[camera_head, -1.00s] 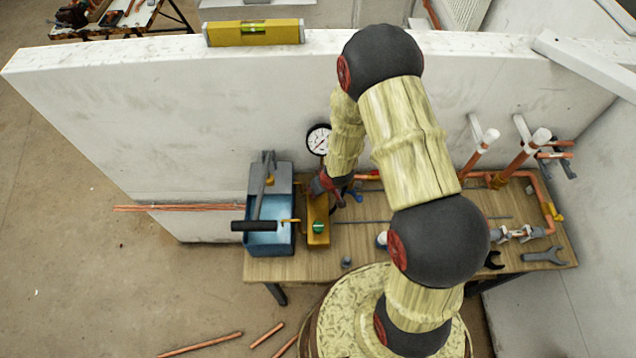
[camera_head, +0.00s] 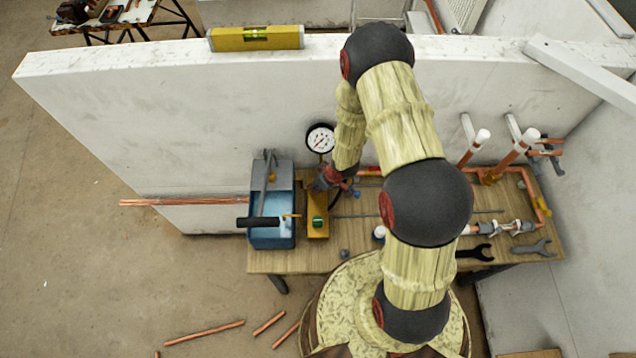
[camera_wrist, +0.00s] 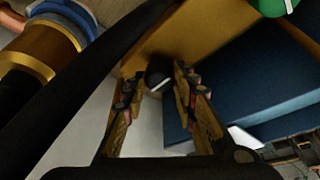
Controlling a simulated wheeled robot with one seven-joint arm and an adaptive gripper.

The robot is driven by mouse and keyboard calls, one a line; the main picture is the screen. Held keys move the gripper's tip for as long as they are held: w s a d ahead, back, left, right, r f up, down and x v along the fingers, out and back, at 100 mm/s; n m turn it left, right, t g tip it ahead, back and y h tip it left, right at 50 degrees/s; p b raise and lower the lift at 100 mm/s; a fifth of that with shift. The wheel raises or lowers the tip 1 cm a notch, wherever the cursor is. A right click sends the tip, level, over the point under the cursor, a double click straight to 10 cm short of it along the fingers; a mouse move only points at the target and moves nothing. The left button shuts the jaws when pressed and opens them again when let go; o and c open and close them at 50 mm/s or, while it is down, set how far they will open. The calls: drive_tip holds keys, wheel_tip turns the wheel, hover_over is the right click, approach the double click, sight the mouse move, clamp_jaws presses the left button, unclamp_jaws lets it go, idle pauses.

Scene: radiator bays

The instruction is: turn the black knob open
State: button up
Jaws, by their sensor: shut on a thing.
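The black knob (camera_wrist: 158,76) shows in the wrist view as a small dark round part with a white mark, against the yellow-brown block (camera_wrist: 205,35). My gripper (camera_wrist: 157,84) has one finger on each side of the knob and is shut on it. In the head view my gripper (camera_head: 320,184) is at the back end of the block (camera_head: 317,231). The knob is hidden there behind the gripper. How far the knob is turned is unclear.
A green knob (camera_head: 318,221) sits on the block's front part. A blue toolbox (camera_head: 270,238) stands close on the left. A pressure gauge (camera_head: 320,138) is behind, by the white wall (camera_head: 220,110). Copper pipes (camera_head: 525,180) and spanners (camera_head: 533,249) are at the bench's right.

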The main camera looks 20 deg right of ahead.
drive_tip(key=o, duration=1.1)
drive_tip(key=shift+o, duration=0.2)
drive_tip(key=v, duration=1.2)
